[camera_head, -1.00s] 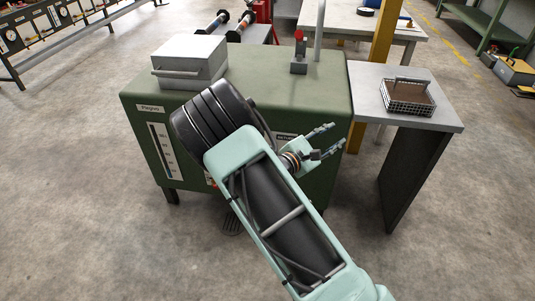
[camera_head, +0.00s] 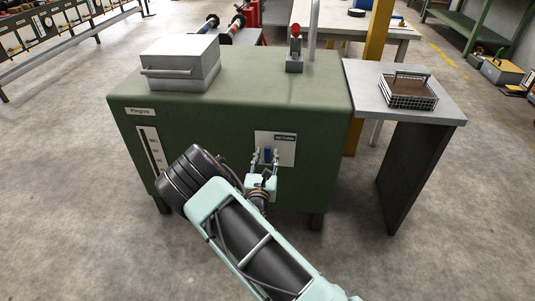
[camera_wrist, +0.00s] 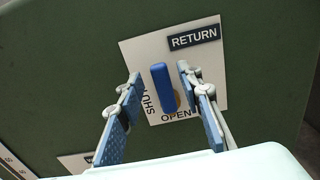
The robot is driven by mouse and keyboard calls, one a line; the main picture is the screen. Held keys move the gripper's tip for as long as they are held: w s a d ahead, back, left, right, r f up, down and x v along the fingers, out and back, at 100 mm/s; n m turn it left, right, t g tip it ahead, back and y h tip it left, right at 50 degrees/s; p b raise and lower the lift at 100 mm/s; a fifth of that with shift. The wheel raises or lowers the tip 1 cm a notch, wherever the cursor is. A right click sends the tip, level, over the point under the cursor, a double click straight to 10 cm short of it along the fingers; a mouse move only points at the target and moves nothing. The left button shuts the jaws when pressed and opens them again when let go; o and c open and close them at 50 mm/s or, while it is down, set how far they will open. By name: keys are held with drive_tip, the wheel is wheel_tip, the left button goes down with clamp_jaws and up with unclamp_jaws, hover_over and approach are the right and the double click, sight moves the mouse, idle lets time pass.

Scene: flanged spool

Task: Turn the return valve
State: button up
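The return valve is a blue lever handle (camera_wrist: 163,88) on a pale plate (camera_wrist: 208,77) marked RETURN, with SHUT at the left and OPEN below. In the wrist view the handle stands nearly upright over a brass-coloured hub, its lower end near OPEN. The plate (camera_head: 287,152) also shows on the green tank's front in the head view, with the blue handle (camera_head: 267,154) between my fingers. My gripper (camera_wrist: 160,75) is open, one finger on each side of the handle, with gaps showing on both sides. How far the fingertips are from the plate is hard to tell.
The green tank (camera_head: 225,115) carries a grey lidded box (camera_head: 180,65) and a red-topped fitting (camera_head: 295,50). At its right a grey side table (camera_head: 445,108) holds a wire basket (camera_head: 409,92). A level gauge (camera_head: 150,150) is on the tank's left front. Floor in front is clear.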

sight(267, 152)
drive_tip(key=shift+w+d+b, duration=0.1)
drive_tip(key=shift+w+b, duration=0.2)
drive_tip(key=shift+w, duration=1.2)
drive_tip(key=shift+c, duration=0.3)
clamp_jaws()
